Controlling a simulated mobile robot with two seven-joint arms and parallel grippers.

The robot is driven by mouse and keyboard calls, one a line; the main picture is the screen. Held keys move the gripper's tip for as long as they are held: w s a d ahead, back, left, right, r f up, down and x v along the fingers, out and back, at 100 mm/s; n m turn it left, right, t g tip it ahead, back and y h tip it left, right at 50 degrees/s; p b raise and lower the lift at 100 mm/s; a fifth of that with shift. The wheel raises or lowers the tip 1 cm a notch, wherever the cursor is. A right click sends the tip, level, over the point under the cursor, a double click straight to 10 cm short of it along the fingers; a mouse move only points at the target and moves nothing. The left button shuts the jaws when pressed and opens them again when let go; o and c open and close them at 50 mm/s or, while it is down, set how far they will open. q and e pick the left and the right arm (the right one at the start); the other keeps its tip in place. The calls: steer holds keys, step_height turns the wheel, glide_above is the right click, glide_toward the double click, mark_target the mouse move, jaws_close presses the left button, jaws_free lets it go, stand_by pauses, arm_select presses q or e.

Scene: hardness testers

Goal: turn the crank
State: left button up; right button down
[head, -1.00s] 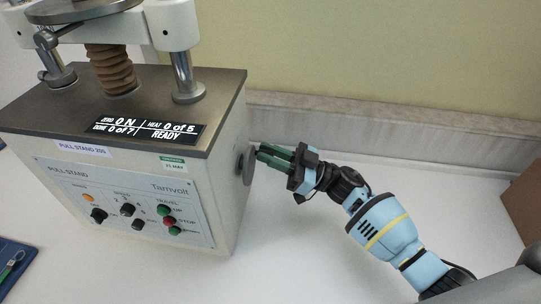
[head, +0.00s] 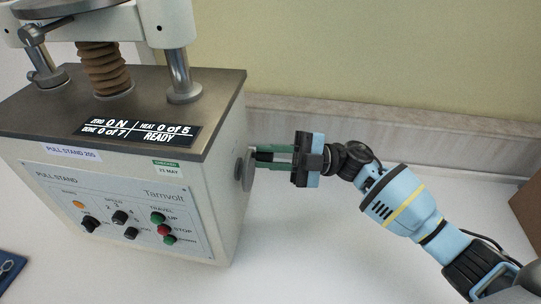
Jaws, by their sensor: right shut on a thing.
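The pull stand (head: 215,165) is a pale boxy machine with a dark top plate at the left of the head view. Its crank (head: 246,169) is on the right side: a grey disc with a dark handle sticking out to the right. My right gripper (head: 268,157) reaches in from the right, with its green fingers shut on the crank's handle beside the disc. The fingers hide most of the handle. My left gripper is out of view.
The front panel (head: 120,205) carries knobs and coloured travel buttons. A lit display (head: 140,130) on the top reads READY. A brown box (head: 527,208) stands at the right edge.

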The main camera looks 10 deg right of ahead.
steer(key=n, duration=0.1)
steer(key=n+h, duration=0.1)
steer(key=s+n+g, duration=0.1)
steer(key=n, duration=0.1)
steer(key=shift+a+r, duration=0.2)
steer(key=shift+r, duration=0.05)
steer(key=n, duration=0.1)
steer(key=s+n+h, duration=0.1)
steer(key=n, duration=0.1)
steer(key=shift+a+h, duration=0.2)
steer(key=shift+h, duration=0.1)
steer(key=shift+s+a+f+n+h+p, duration=0.15)
steer(key=shift+n+h+p, duration=0.1)
steer(key=shift+n, duration=0.4)
steer(key=shift+s+r+n+h+p, duration=0.15)
steer(key=shift+n+h, duration=0.1)
steer(key=shift+n, duration=0.4)
steer(key=shift+f, duration=0.15)
steer(key=c, duration=1.3)
jaws_free()
